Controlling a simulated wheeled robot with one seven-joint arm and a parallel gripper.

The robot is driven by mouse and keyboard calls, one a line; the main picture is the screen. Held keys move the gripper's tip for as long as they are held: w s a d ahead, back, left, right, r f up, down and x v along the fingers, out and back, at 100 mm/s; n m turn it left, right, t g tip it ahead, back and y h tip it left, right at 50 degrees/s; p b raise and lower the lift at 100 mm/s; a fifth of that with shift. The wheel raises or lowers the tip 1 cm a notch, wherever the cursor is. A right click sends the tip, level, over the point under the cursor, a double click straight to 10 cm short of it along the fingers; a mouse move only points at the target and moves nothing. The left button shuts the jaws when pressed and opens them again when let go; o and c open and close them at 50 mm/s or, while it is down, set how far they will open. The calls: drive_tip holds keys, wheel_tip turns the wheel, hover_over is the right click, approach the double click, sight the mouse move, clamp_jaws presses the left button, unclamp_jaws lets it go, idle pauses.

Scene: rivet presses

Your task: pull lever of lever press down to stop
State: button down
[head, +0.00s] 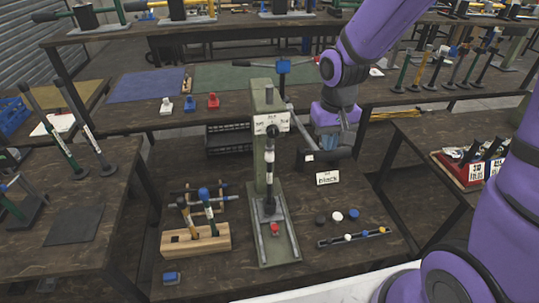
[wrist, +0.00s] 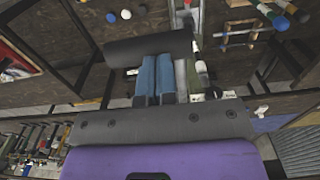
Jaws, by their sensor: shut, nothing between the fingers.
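The lever press has a green column (head: 268,110) and base, standing on the middle bench. Its grey lever arm (head: 297,125) slopes down to the right from the press head. It ends in a dark, thick grip (head: 335,155), seen crosswise as a black cylinder in the wrist view (wrist: 140,48). My gripper (head: 328,143) is right of the column, at the grip. In the wrist view, its blue fingers (wrist: 156,62) are shut together with nothing between them, their tips against or just beside the grip. I cannot tell if they touch. A red piece (head: 275,229) sits on the press base.
A small "black" sign (head: 327,178) stands below my gripper. Coloured caps (head: 337,216) and a narrow strip (head: 352,237) lie at the right front. A wooden block (head: 195,243) with hammers is left of the press. A rear table (head: 240,115) lies behind.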

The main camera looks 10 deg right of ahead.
sight(326, 161)
drive_tip(key=shift+s+f, duration=0.2)
drive_tip(key=shift+f, duration=1.25)
drive_tip(key=shift+f, duration=1.7)
drive_tip(key=shift+w+f, duration=0.1)
drive_tip(key=shift+f, duration=1.45)
